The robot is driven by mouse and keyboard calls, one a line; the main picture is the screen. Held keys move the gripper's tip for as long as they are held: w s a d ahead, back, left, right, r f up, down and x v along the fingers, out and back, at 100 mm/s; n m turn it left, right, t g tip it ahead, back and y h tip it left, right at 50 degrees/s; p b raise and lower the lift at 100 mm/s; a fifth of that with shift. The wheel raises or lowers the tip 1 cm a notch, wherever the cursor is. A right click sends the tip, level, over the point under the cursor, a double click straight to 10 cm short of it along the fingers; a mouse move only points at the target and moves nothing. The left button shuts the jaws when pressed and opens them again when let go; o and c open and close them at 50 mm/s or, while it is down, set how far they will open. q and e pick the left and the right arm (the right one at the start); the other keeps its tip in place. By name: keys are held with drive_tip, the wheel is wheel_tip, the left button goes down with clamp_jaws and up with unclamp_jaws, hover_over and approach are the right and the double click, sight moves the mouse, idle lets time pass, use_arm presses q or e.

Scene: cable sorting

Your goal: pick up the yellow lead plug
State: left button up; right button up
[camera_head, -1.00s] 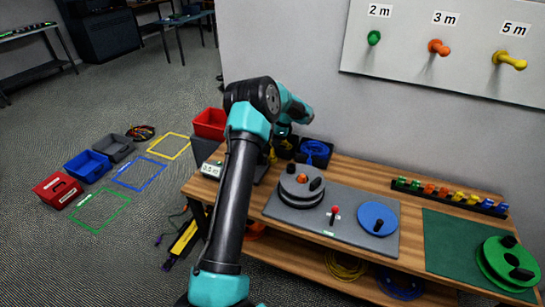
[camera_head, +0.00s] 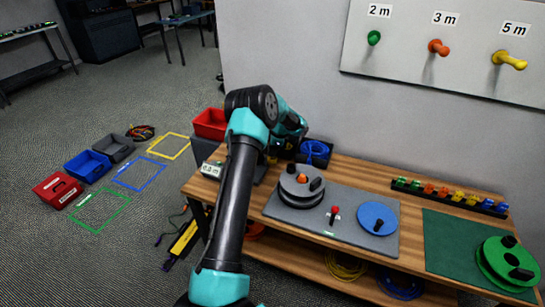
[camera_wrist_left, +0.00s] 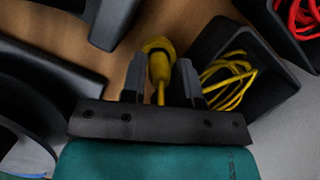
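The yellow lead plug (camera_wrist_left: 160,62) shows in the left wrist view, between the two fingertips of my left gripper (camera_wrist_left: 162,72). A thin yellow cable runs from it toward the palm. The fingers stand close on either side of the plug; I cannot tell whether they touch it or leave a narrow gap. In the head view my left gripper (camera_head: 275,150) is at the back left of the wooden bench, mostly hidden by its own arm, and the plug cannot be made out there. My right gripper is not in view.
A black bin (camera_wrist_left: 276,42) with a coiled yellow cable is just right of the gripper in the wrist view. Red cable lies in another bin beyond. Grey reels (camera_head: 301,190) and a blue disc (camera_head: 378,218) stand on the grey mat (camera_head: 345,235).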

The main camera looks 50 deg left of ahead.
use_arm(q)
drive_tip(key=shift+c, duration=0.2)
clamp_jaws()
idle(0.3)
wheel_tip(320, 180, up, 10)
idle(0.6)
